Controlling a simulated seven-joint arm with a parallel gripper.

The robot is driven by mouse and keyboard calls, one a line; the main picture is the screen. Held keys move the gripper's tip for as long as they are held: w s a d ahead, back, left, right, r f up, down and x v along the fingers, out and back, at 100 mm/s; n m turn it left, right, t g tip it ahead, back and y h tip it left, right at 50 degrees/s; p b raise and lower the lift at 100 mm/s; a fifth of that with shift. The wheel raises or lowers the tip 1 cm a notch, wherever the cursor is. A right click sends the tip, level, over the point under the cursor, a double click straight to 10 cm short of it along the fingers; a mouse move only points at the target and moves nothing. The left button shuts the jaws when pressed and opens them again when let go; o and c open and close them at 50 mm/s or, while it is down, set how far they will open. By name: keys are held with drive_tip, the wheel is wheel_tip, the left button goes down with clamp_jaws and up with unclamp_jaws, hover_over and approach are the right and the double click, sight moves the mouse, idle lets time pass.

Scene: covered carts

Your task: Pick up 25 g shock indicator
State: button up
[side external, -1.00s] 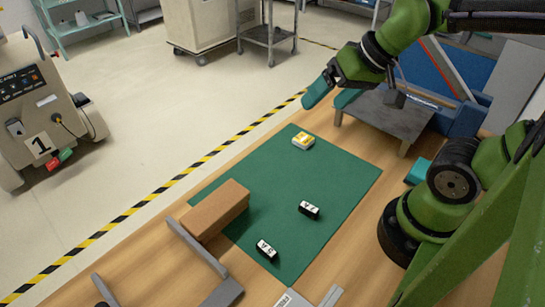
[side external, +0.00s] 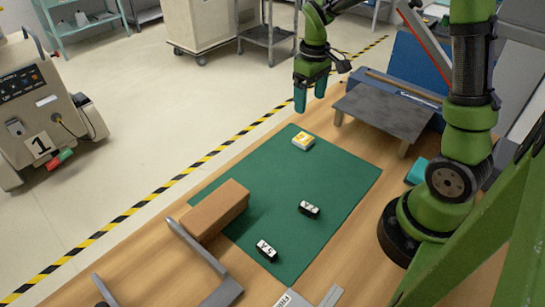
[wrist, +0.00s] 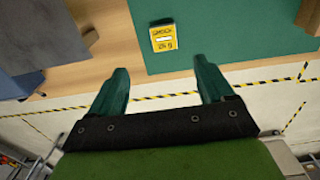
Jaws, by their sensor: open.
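A small yellow and white block (side external: 303,141) lies on the far end of the green mat (side external: 335,172). In the wrist view this block (wrist: 163,38) shows a yellow label that appears to read "SHOCK 25 g". My gripper (side external: 310,97) hangs fingers-down above and beyond the mat's far end, apart from the block. In the wrist view my gripper (wrist: 161,70) is open and empty, with the block past the gap between its fingers. Two black blocks with white labels lie on the mat, one near the middle (side external: 309,209) and one nearer the front (side external: 266,250); their print is unclear.
A brown box (side external: 215,211) stands at the mat's left edge. A grey low table (side external: 385,110) stands right of my gripper. Grey metal brackets (side external: 197,248) lie at the front left. The mat around the yellow block is clear.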

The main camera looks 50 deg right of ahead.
hover_over(304, 138)
drive_tip(key=f, duration=0.7)
drive_tip(key=shift+s+d, duration=0.2)
drive_tip(key=shift+d, duration=0.05)
drive_tip(key=shift+w+a+f, duration=0.1)
drive_tip(key=shift+a+f, duration=0.05)
drive_tip(key=shift+f, duration=1.25)
drive_tip(key=shift+w+a+f, duration=0.1)
drive_tip(key=shift+a+f, duration=0.05)
drive_tip(key=shift+f, duration=1.2)
drive_tip(key=shift+c, duration=0.3)
drive_tip(key=c, duration=1.1)
drive_tip(key=shift+o, duration=0.2)
drive_tip(key=shift+r, duration=0.15)
